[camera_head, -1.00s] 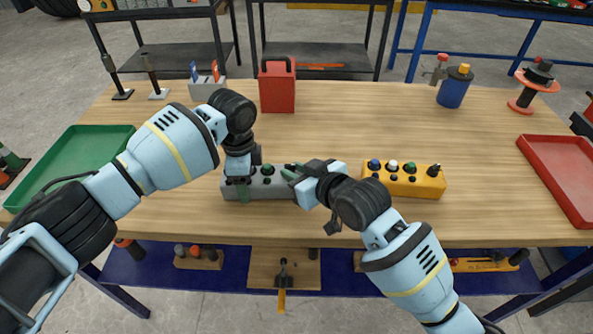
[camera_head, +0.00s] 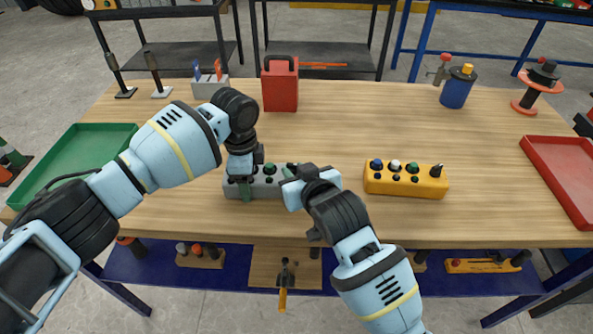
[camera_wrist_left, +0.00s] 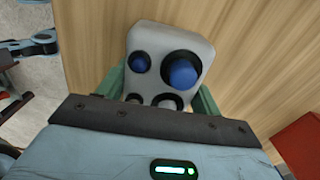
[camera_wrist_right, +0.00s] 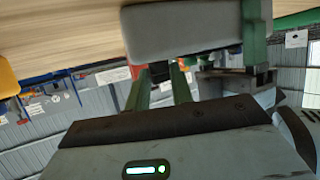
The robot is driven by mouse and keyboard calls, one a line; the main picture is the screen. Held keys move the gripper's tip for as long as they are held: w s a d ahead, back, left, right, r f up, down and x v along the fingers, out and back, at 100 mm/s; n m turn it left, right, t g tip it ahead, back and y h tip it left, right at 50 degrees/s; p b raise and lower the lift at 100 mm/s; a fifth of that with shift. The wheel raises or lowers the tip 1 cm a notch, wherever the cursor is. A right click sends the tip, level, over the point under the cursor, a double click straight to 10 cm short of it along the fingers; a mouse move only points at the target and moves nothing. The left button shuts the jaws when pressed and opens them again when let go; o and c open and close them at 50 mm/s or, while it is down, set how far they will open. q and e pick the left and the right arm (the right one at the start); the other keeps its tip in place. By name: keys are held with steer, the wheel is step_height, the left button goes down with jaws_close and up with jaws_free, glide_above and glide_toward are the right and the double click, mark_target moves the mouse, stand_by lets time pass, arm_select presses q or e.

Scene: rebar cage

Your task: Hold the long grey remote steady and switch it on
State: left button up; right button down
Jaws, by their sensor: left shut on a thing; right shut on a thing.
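The long grey remote (camera_head: 265,190) lies on the wooden table with its top controls up. In the left wrist view its grey face (camera_wrist_left: 151,37) with blue buttons (camera_wrist_left: 182,72) sits between green fingers. My left gripper (camera_head: 245,182) is shut across the remote's left part. My right gripper (camera_head: 289,172) is at the remote's right part, its body hiding that end.
A yellow box with knobs (camera_head: 405,180) stands to the right. A red case (camera_head: 280,88) stands behind the remote. A green tray (camera_head: 80,165) is at left and a red tray (camera_head: 565,172) at right.

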steer(key=c, duration=1.2)
jaws_free()
steer(key=v, duration=1.2)
